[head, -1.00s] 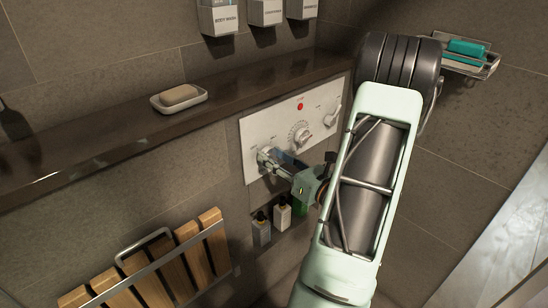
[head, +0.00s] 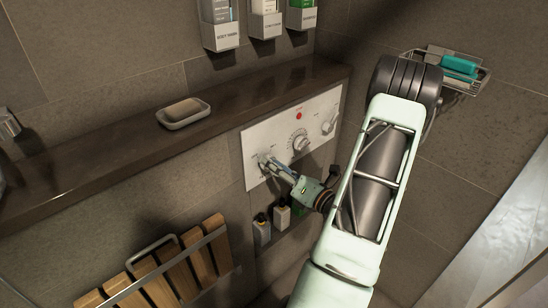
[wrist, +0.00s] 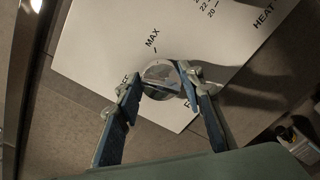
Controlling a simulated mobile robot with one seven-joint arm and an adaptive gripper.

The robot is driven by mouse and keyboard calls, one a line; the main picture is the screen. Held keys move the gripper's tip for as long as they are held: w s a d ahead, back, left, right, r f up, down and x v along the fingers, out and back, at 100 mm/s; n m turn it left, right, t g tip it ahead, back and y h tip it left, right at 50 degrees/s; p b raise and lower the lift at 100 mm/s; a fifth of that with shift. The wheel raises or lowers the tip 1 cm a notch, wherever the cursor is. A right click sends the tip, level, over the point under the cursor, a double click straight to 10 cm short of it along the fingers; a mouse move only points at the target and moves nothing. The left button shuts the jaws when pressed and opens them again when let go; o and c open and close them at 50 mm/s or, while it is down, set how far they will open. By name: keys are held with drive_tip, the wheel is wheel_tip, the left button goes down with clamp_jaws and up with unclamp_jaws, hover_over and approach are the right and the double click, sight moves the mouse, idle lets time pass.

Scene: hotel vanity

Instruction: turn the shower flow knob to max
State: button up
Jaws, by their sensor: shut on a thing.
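The round metallic flow knob (wrist: 160,76) sits on the white control panel (wrist: 105,45), just below the printed word MAX and its tick mark. My gripper (wrist: 161,82) is shut on the knob, one blue-padded finger on each side. In the head view my gripper (head: 272,166) reaches the knob (head: 263,159) at the panel's lower left from the right. The fingers partly cover the knob and nearby lettering, so its exact pointing is hard to read.
A numbered dial (head: 299,140) and a lever (head: 328,127) share the panel. A ledge (head: 110,123) with a soap dish (head: 183,118) runs left of it. Small bottles (head: 262,229) stand in a niche below. A slatted wooden seat (head: 165,272) is lower left.

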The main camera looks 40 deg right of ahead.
drive_tip(key=m+p, duration=0.4)
drive_tip(key=m, duration=0.2)
drive_tip(key=m+p, duration=0.5)
drive_tip(key=shift+f+m, duration=0.2)
drive_tip(key=shift+m, duration=0.2)
idle(0.3)
drive_tip(key=o, duration=1.2)
drive_tip(key=shift+d, duration=0.1)
drive_tip(key=shift+c, duration=0.2)
drive_tip(key=s, duration=1.2)
drive_tip(key=shift+d, duration=0.45)
